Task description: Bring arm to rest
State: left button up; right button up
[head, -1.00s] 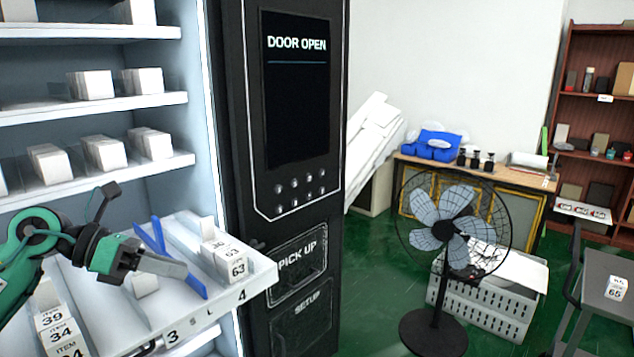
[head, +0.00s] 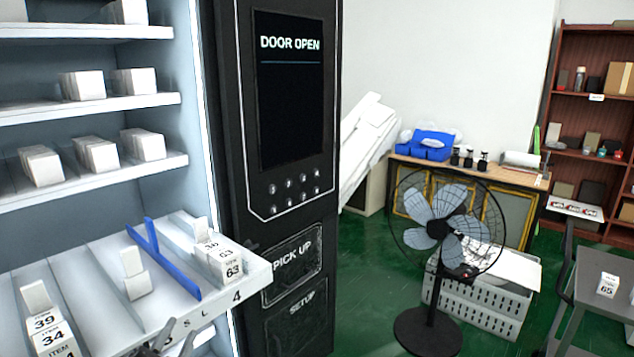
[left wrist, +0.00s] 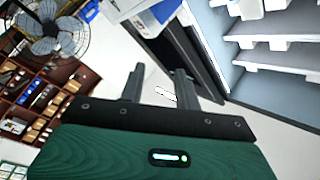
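My left gripper (head: 158,345) shows only as dark finger parts at the bottom edge of the head view, in front of the lowest shelf. In the left wrist view my left gripper (left wrist: 160,76) has its two dark fingers well apart, with nothing seen held between them. The left arm itself is out of the head view. My right gripper is in neither view.
The open vending machine (head: 226,130) stands at left, its lower shelf (head: 245,282) pulled out with boxes and a blue divider (head: 165,262). A fan (head: 437,225), a crate (head: 478,308) and a table (head: 598,295) stand right. Green floor (head: 368,270) shows between.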

pick_arm(q)
jog(key=s+f+n+g+y, duration=0.1)
jog(key=s+f+n+g, duration=0.2)
jog(key=s+f+g, duration=0.45)
jog(key=s+f+n+g+y, duration=0.25)
jog(key=s+f, duration=0.25)
jog(key=f, duration=0.5)
jog(key=s+d+f+n+g+h, duration=0.1)
jog(key=s+f+g, duration=0.2)
jog(key=s, duration=0.4)
jog(key=s+d+f+n+g+h, duration=0.1)
jog(key=s+d+f+n+g, duration=0.2)
jog(key=s, duration=0.4)
notch_tip(320, 180, down, 32)
jog(key=a+m+g, duration=0.1)
jog(key=m, duration=0.1)
jog(key=s+a+f, duration=0.2)
jog(key=s+f, duration=0.7)
jog(key=s, duration=0.1)
jog(key=s+a+f+g, duration=0.1)
jog(key=s+a+f, duration=0.1)
jog(key=s+f, duration=0.8)
jog(key=shift+f, duration=0.3)
